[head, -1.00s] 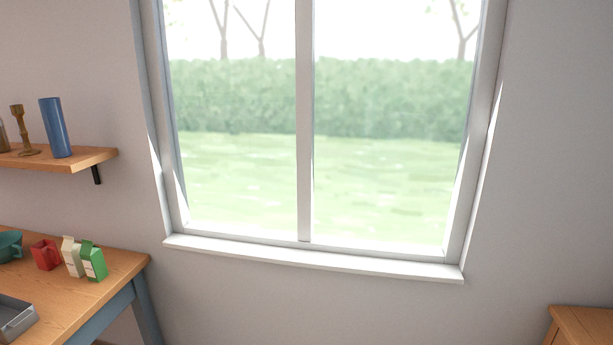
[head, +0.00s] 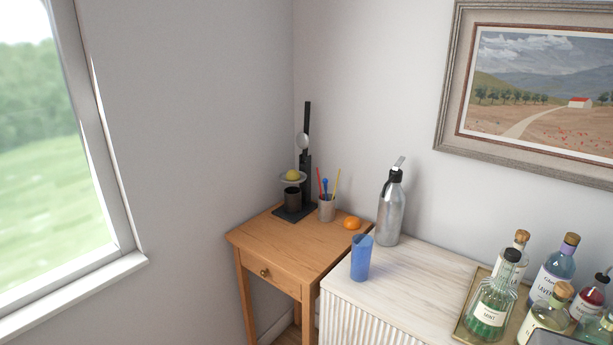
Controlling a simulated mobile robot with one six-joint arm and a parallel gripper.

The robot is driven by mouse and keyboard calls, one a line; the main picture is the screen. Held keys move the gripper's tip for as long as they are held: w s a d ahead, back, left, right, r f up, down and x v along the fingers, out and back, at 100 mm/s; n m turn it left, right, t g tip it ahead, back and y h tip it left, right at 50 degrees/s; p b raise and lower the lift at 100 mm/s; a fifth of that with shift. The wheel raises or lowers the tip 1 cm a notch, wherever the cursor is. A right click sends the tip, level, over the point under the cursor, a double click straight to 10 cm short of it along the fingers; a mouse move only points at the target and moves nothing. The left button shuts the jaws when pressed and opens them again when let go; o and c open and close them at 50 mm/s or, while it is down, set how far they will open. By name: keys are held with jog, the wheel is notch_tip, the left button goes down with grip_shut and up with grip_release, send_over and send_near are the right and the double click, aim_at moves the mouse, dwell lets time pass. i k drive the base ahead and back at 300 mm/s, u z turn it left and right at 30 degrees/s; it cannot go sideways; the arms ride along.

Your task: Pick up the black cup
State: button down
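A black cup (head: 292,200) stands on the dark base of a black stand on the small wooden table in the corner. A small plate with a yellow fruit on it shows just above the cup, and whether it touches the cup's rim I cannot tell. A spoon shows against the stand's upright. My gripper is not in view.
The wooden table (head: 268,235) also holds a pen pot (head: 327,209) and an orange fruit (head: 351,223). A blue cup (head: 361,260) and a metal bottle (head: 389,213) stand on the white cabinet (head: 420,270). Several glass bottles stand on a tray at right.

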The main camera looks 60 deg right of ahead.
aim_at(292, 201)
jog(key=z, duration=4.4)
jog(key=i, duration=0.1)
jog(key=u, duration=2.95)
jog(key=k, duration=0.9)
jog(key=u, duration=0.2)
jog(key=i, duration=0.8)
jog(key=z, duration=0.05)
